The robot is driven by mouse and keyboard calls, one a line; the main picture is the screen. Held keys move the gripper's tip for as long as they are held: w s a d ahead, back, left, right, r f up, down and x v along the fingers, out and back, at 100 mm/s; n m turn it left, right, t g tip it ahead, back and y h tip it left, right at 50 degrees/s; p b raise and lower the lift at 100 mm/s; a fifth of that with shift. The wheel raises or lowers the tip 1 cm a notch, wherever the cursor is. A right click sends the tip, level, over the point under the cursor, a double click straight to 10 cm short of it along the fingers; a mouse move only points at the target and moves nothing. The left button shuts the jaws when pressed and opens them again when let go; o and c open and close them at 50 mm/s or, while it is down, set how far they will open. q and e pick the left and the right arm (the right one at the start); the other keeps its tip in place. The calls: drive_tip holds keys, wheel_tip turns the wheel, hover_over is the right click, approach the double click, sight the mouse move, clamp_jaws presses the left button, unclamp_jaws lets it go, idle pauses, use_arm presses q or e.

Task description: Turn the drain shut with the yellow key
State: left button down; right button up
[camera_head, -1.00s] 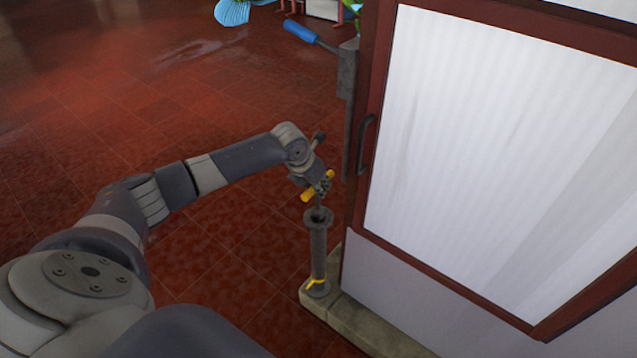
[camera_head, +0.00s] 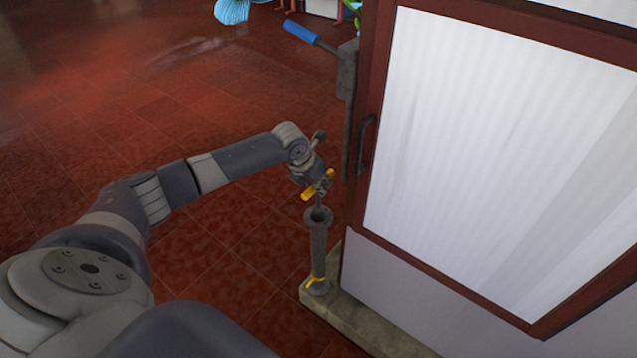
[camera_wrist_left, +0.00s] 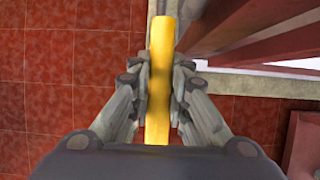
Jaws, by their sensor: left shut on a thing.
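The yellow key (camera_head: 308,195) has a yellow crossbar, with a thin grey shaft below it that reaches down into the top of the grey standpipe (camera_head: 318,245). My left gripper (camera_head: 322,186) is shut on the crossbar, above the pipe's mouth. In the left wrist view the yellow bar (camera_wrist_left: 160,50) runs lengthwise between the two fingers, which press on it from both sides. The shaft's lower end is hidden inside the pipe. A yellow band (camera_head: 316,282) is at the pipe's foot. My right gripper is out of view.
A red-framed white panel door (camera_head: 500,150) with a dark handle (camera_head: 366,145) stands close right of the pipe. A blue-handled lever (camera_head: 302,32) sticks out above. The pipe stands on a stone curb (camera_head: 350,318). The red tiled floor at left is clear.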

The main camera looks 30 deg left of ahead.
sight(317, 194)
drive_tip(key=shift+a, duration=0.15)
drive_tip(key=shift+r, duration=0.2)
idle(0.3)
use_arm(q)
drive_tip(key=shift+f+b, duration=0.7)
drive_tip(key=shift+f, duration=1.2)
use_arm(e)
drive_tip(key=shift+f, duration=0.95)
use_arm(q)
drive_tip(key=shift+f, duration=0.2)
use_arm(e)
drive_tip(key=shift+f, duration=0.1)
use_arm(q)
drive_tip(key=shift+f, duration=0.1)
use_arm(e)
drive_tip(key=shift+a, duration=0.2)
use_arm(q)
drive_tip(key=shift+f+b, duration=0.4)
drive_tip(key=shift+f, duration=0.2)
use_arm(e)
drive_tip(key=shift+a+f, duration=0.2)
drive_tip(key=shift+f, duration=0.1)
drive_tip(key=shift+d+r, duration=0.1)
